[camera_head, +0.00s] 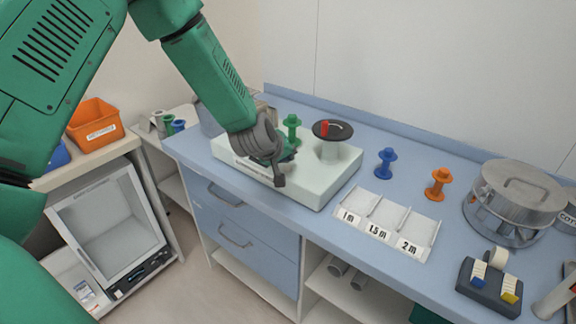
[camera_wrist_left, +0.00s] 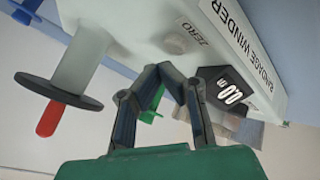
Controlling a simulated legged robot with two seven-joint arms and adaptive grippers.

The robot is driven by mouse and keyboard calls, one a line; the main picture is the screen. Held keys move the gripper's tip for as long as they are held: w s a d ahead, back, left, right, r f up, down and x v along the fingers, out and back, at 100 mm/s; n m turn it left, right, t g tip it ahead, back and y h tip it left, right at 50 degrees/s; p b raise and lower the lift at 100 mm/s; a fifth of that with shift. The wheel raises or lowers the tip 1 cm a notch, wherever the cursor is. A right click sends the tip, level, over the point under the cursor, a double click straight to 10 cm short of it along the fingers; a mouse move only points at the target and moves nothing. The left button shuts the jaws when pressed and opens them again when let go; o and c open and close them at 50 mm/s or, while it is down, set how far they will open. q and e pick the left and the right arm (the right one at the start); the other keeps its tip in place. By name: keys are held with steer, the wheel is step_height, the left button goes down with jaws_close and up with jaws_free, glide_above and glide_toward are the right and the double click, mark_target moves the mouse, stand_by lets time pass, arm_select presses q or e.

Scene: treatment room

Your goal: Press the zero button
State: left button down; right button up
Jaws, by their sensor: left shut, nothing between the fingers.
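The bandage winder (camera_head: 319,190) is a pale box on the blue counter. In the left wrist view its face (camera_wrist_left: 140,20) carries a round pale button (camera_wrist_left: 177,43) beside the word ZERO. A dark display (camera_wrist_left: 228,92) next to it shows digits that look like 0.0. My left gripper (camera_head: 279,181) is over the winder's front part. In the left wrist view my left gripper (camera_wrist_left: 163,70) is shut and empty, its fingertips just short of the button in the picture; I cannot tell whether they touch it. In the head view the arm and gripper hide the button. My right gripper is not in view.
To the right are a blue spool (camera_head: 385,163), an orange spool (camera_head: 437,183), a labelled tray (camera_head: 377,235) and a metal drum (camera_head: 516,195). The wall is behind.

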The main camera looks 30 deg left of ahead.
mark_target(287, 167)
arm_select(q)
step_height(287, 167, up, 5)
steer(key=p, duration=0.4)
steer(key=shift+f, duration=0.1)
stand_by(0.8)
